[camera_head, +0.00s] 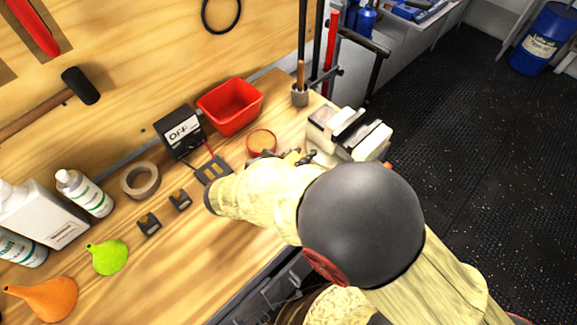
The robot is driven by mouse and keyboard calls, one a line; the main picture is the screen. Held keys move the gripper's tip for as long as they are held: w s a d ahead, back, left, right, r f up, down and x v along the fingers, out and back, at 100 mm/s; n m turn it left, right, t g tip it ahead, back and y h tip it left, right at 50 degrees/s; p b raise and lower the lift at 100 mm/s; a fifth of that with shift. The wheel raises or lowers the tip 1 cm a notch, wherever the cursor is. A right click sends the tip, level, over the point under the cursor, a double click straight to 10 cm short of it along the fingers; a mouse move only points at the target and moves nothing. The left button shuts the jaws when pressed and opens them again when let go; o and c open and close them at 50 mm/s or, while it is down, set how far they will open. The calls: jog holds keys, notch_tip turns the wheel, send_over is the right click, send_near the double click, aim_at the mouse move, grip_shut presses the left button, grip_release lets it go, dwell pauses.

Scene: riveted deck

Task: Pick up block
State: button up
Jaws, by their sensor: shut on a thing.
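My gripper (284,157) shows only in part, as dark finger pieces just behind my cloth-covered arm, over the back right of the wooden workbench. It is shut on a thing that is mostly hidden. A small yellow piece (292,157) shows between the dark parts and appears to be the block. I cannot tell its full shape, or whether it touches the bench. The gripper is between a round red-rimmed lid (261,141) and a pale vise (348,134).
A red bin (230,106), a black "OFF" meter (180,131), a tape roll (140,179) and a cup (299,96) stand on the bench (190,255). Funnels and bottles crowd its left. Two small dark blocks (149,224) (180,199) lie mid-bench. Front bench is clear.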

aim_at(298, 154)
grip_shut()
jog(key=shift+r, duration=0.1)
jog(key=shift+r+p, duration=0.35)
jog(key=shift+r, duration=0.1)
jog(key=r, duration=0.1)
jog(key=r+p, duration=0.2)
jog(key=shift+s+a+r, duration=0.15)
jog(key=shift+s, duration=0.1)
jog(key=s+a+r+p, duration=0.1)
jog(key=s+r+p, duration=0.1)
jog(key=s+r, duration=0.2)
jog(key=s+a+r+p, duration=0.1)
jog(key=s+r+p, duration=0.2)
jog(key=s, duration=0.6)
jog(key=shift+s+a+r, duration=0.15)
jog(key=shift+a+r, duration=0.1)
jog(key=shift+r, duration=0.6)
